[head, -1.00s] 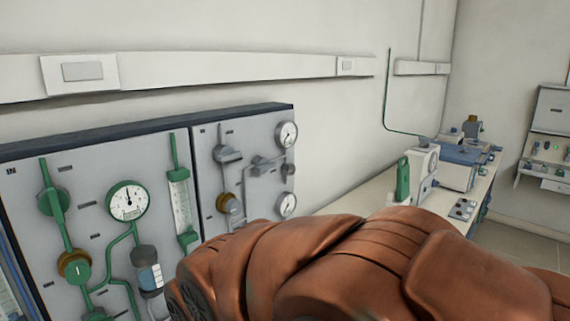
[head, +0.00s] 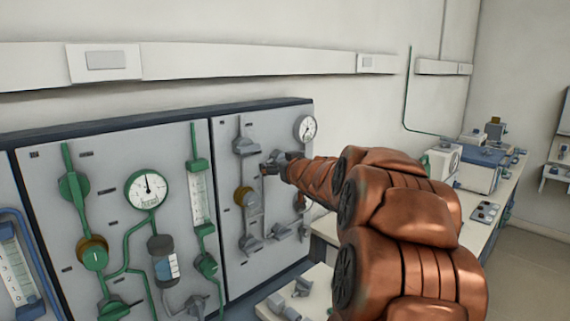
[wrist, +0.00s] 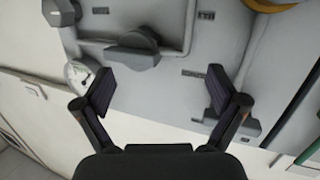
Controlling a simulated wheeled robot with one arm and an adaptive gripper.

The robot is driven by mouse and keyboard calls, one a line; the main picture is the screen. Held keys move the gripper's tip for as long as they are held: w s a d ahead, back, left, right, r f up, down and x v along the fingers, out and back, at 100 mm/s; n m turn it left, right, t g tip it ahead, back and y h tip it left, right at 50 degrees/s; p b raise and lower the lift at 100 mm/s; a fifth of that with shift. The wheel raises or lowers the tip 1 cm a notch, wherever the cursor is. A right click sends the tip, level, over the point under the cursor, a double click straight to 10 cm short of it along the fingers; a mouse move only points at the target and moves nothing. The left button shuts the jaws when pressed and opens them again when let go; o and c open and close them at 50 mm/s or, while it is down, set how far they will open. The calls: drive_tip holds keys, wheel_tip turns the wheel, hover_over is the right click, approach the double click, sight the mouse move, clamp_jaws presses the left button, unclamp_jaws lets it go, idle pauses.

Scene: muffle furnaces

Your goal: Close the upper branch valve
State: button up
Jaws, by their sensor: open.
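The grey right-hand panel (head: 228,215) carries the branch pipework. In the wrist view, a dark grey valve knob (wrist: 132,50), seemingly the upper branch valve, sits on a grey pipe just beyond my fingertips, a little left of centre. Its bar handle lies roughly across the picture. My gripper (wrist: 160,88) is open and empty, with the fingers wide apart and no visible contact with the knob. In the head view, my gripper (head: 276,165) is at the upper middle of this panel and hides that knob.
A pressure gauge (head: 306,128) is right of my gripper, a grey valve (head: 245,145) left of it. That valve is near my right finger in the wrist view (wrist: 235,125). A brass-ringed fitting (head: 244,196) sits below left. A bench (head: 490,190) with instruments stands right.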

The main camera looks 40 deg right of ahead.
sight(283, 156)
drive_tip(key=d, duration=0.1)
drive_tip(key=s+d+n+t+y, duration=0.1)
drive_tip(key=d+y, duration=0.1)
drive_tip(key=shift+s+d+r+t, duration=0.3)
drive_tip(key=shift+t, duration=0.1)
drive_tip(key=shift+w+d+f+n+t+y, duration=0.2)
drive_tip(key=shift+w+n+y, duration=0.15)
drive_tip(key=shift+w+y, duration=0.3)
drive_tip(key=shift+w+d+f+n+t+y, duration=0.2)
drive_tip(key=shift+w+n+y, duration=0.2)
drive_tip(key=shift+w, duration=0.45)
drive_tip(key=shift+w+d+f+n+t+y, duration=0.1)
drive_tip(key=shift+w+d+f+n+y, duration=0.2)
drive_tip(key=shift+w+y, duration=0.35)
drive_tip(key=shift+w+a+r, duration=0.1)
drive_tip(key=shift+r, duration=0.05)
drive_tip(key=c, duration=1.1)
drive_tip(key=shift+c, duration=0.3)
